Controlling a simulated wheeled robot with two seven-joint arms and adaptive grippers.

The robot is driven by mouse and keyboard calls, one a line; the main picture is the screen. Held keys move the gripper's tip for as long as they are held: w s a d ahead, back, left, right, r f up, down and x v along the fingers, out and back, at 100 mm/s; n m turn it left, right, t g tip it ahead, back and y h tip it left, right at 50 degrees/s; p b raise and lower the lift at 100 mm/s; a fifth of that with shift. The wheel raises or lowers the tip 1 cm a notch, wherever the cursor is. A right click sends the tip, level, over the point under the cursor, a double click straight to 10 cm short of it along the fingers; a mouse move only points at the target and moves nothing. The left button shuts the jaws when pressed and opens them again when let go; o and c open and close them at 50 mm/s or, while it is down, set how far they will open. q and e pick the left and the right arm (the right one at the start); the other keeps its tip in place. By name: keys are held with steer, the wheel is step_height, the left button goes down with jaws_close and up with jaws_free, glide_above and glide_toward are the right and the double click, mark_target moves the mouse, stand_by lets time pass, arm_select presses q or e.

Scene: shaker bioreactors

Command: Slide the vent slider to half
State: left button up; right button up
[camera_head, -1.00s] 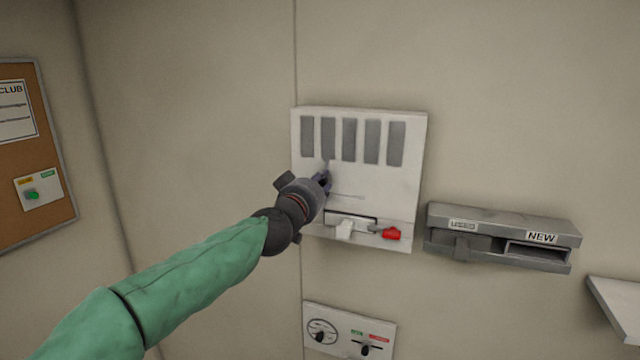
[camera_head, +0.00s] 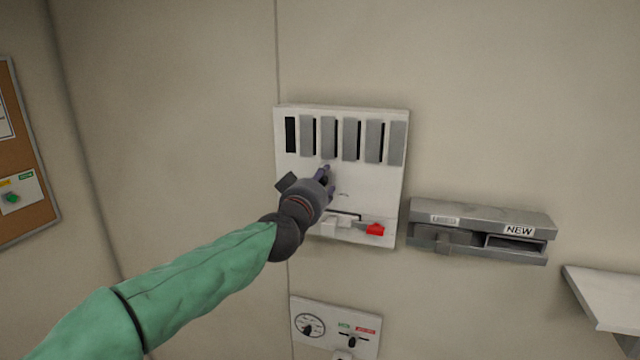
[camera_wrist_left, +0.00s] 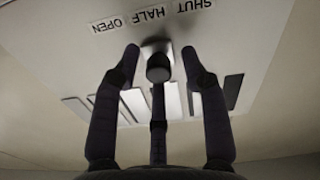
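The vent panel (camera_head: 370,185) is a white wall plate with grey slats (camera_head: 328,137) along its upper part. Dark gaps show beside the slats. My left gripper (camera_head: 326,175) is at the middle of the panel, just below the slats, and hides the vent slider in the head view. The block is in line with the HALF label (camera_wrist_left: 148,15), between OPEN and SHUT. My right gripper is not in view.
A ledge with a white piece (camera_head: 330,226) and a red piece (camera_head: 375,229) is low on the panel. A grey holder (camera_head: 480,232) marked NEW is to the right. A dial plate (camera_head: 335,327) is below. A shelf (camera_head: 605,295) is at far right.

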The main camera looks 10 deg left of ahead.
arm_select(q)
steer(key=shift+s+f, duration=0.1)
steer(key=shift+s, duration=0.05)
steer(key=s+a, duration=0.1)
steer(key=s, duration=1)
steer(key=shift+s+a, duration=0.25)
steer(key=shift+s, duration=0.1)
steer(key=w+d+f+g+b, duration=0.1)
steer(key=w+f+g+b, duration=0.15)
steer(key=f, duration=1.15)
steer(key=w+d+f+g+b, duration=0.1)
steer(key=w+f+b, duration=0.25)
steer(key=f, duration=1.05)
steer(key=s+f+g+b, duration=0.3)
steer(key=f+g+b, duration=0.3)
steer(key=f, duration=2.1)
steer(key=s+f+g+b, duration=0.1)
steer(key=s+f+b, duration=0.15)
steer(key=f, duration=0.55)
steer(key=s+f+b, duration=0.2)
steer(key=s+f, duration=0.1)
steer(key=f, duration=0.4)
steer(key=s+d+f+g+h+b, duration=0.1)
steer(key=s+f+g+b, duration=0.6)
steer(key=s+f, duration=1.7)
step_height(320, 180, down, 4)
steer(key=shift+d+r+n+h+b, duration=0.15)
steer(key=shift+d+n+h+b, duration=0.25)
steer(key=shift+d+b, duration=0.55)
